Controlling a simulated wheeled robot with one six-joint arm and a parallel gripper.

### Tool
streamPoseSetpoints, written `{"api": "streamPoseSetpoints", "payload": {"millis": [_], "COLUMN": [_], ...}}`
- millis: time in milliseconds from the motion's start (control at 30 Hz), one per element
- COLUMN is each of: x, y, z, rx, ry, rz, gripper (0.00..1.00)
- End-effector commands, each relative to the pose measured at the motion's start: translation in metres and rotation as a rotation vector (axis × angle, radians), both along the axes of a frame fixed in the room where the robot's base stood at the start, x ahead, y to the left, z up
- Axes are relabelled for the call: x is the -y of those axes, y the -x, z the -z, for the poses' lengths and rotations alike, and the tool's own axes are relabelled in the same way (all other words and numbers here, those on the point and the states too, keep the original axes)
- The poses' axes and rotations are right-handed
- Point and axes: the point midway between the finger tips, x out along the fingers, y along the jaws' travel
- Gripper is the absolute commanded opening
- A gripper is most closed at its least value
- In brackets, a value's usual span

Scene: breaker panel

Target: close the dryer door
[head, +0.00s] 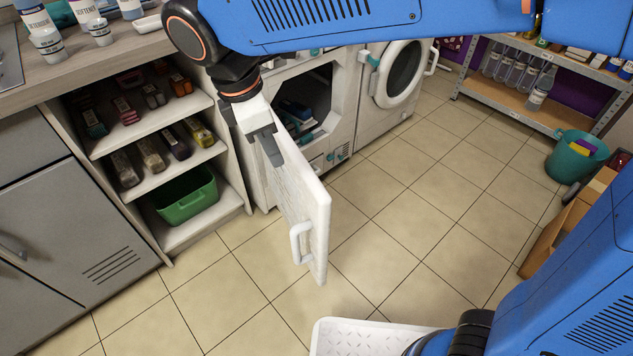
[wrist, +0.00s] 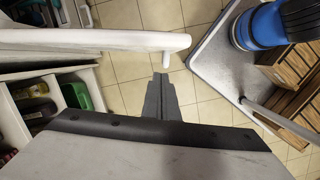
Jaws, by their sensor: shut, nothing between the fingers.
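The dryer door (head: 300,185) is a white panel standing wide open, jutting out from the left machine (head: 345,110) into the room. Its white handle (head: 297,243) is on the face turned left, near the free edge. The machine's dark opening (head: 305,100) shows, with blue and teal items inside. My gripper (head: 275,157) is shut and empty, pointing down near the door's top edge, on the handle side. In the wrist view the shut fingers (wrist: 160,85) are beside the door (wrist: 75,40), close to the handle end (wrist: 166,60). I cannot tell whether they touch the door.
An open shelf unit (head: 230,203) with small packs and a green bin (head: 185,195) stands left of the door. A second machine with a round door (head: 402,70) is at the right. A teal bucket (head: 575,155) stands far right. Tiled floor right of the door is clear.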

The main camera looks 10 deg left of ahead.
Motion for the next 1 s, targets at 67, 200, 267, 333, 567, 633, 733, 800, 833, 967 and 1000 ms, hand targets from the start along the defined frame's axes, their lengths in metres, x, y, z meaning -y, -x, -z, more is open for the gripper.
{"api": "streamPoseSetpoints", "payload": {"millis": [67,200,267,333,567,633,733,800,833,967,1000], "x": [-0.015,-0.027,-0.028,-0.027,-0.019,-0.016,-0.013,-0.01,-0.009,0.0,0.005], "y": [0.009,0.015,0.016,0.015,0.01,0.009,0.006,0.004,0.004,-0.003,-0.006], "z": [0.003,0.005,0.008,0.012,0.045,0.057,0.074,0.086,0.091,0.102,0.102], "rx": [-0.006,-0.01,-0.01,-0.011,-0.011,-0.012,-0.012,-0.012,-0.012,-0.01,-0.01], "ry": [0.02,0.034,0.037,0.037,0.038,0.039,0.039,0.039,0.038,0.034,0.035], "rz": [-0.053,-0.097,-0.103,-0.104,-0.101,-0.1,-0.099,-0.099,-0.099,-0.097,-0.098], "gripper": [0.0,0.0,0.0,0.0,0.0,0.0,0.0,0.0,0.0,0.0,0.0]}}
